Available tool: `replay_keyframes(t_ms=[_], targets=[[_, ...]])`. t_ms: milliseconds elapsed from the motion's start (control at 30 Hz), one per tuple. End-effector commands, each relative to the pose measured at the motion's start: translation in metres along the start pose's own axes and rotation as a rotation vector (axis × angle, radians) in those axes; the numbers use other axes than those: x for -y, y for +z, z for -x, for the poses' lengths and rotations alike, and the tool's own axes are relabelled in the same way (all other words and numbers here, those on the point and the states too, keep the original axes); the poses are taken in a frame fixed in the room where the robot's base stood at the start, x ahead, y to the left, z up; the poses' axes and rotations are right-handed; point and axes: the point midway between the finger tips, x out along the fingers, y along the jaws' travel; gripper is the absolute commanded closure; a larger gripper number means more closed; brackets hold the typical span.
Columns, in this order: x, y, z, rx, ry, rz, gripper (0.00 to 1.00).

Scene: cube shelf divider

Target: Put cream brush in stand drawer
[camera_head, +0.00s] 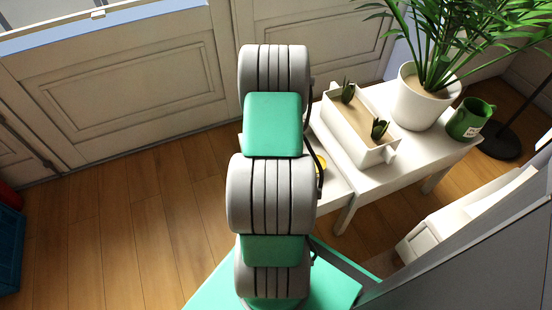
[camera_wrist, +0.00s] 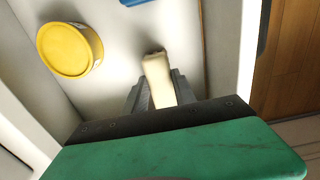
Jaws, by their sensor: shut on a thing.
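The cream brush (camera_wrist: 156,66) shows in the wrist view as a pale block-shaped end between my fingers. My gripper (camera_wrist: 160,84) is shut on it. Both are over or inside the open white drawer (camera_wrist: 114,22) of the stand. I cannot tell whether the brush touches the drawer floor. In the head view the white stand (camera_head: 372,178) is at the right, with its drawer (camera_head: 331,185) pulled out and partly behind my arm. My gripper and the brush are hidden there.
A yellow round container (camera_wrist: 68,50) lies in the drawer, left of the brush. A blue thing shows at the top edge. On the stand are a white planter (camera_head: 375,152), a potted plant (camera_head: 420,103) and a green mug (camera_head: 470,119).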

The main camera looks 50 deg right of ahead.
Motion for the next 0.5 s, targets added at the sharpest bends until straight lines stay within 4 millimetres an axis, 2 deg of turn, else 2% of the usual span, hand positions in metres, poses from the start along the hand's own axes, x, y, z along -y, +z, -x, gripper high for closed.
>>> replay_keyframes(t_ms=[233, 267, 500], targets=[[0.0001, 0.0001, -0.0024, 0.000, 0.000, 0.000, 1.00], [0.0001, 0.0001, -0.0013, 0.000, 0.000, 0.000, 0.66], [0.0002, 0.0002, -0.0010, 0.000, 0.000, 0.000, 0.46]])
